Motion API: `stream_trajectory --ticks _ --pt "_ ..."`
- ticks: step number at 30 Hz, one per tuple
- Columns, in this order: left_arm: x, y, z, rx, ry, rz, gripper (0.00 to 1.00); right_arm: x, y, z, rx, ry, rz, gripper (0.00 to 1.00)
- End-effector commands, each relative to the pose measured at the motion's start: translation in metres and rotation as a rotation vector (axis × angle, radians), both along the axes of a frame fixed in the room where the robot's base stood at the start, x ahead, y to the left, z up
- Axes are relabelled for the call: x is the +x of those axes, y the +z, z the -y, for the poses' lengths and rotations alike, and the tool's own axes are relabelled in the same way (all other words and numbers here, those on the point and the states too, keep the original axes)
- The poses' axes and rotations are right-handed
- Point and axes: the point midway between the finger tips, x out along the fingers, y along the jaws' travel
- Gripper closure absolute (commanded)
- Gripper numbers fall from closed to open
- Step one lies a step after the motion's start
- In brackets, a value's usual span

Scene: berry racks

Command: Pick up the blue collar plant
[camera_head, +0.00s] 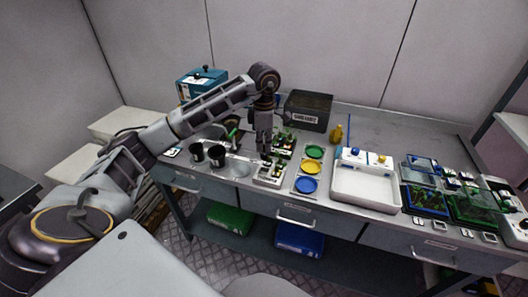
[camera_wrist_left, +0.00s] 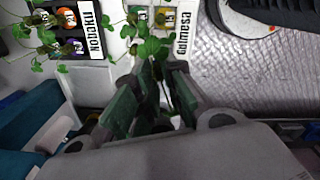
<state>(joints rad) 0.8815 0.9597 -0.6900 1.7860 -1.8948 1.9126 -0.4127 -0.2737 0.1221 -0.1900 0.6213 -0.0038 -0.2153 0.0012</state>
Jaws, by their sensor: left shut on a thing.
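My left gripper (camera_head: 264,153) is over the small plant racks on the bench. In the left wrist view its two fingers (camera_wrist_left: 152,88) are closed on a plant, with green leaves (camera_wrist_left: 150,48) showing at the fingertips. The collar of the held plant is hidden, so I cannot tell its colour. A white rack (camera_head: 268,174) labelled "Golmesa" lies just beyond the fingertips in the wrist view. A dark rack (camera_wrist_left: 102,44) labelled "Nodoku" stands beside it, holding several leafy plants with coloured collars. My right gripper is not in view.
Green (camera_head: 315,152), yellow (camera_head: 311,167) and blue (camera_head: 307,185) discs lie right of the racks. A white tray (camera_head: 366,203) stands further right. Black cups (camera_head: 217,155) are on the left and a dark box (camera_head: 308,110) stands behind.

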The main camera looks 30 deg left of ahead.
Motion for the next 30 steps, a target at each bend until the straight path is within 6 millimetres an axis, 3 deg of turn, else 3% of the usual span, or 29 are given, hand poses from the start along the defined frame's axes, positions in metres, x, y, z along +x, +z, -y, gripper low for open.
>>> stream_trajectory --ticks 5,17,30 --pt "0.0 0.012 0.0 0.001 0.001 0.001 1.0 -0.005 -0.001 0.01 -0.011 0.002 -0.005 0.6" --pt "0.0 0.015 0.0 0.0 0.001 0.0 1.0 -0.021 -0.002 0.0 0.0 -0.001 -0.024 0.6" --pt "0.0 0.018 0.0 0.001 -0.027 -0.001 1.0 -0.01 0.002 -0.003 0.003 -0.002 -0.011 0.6"
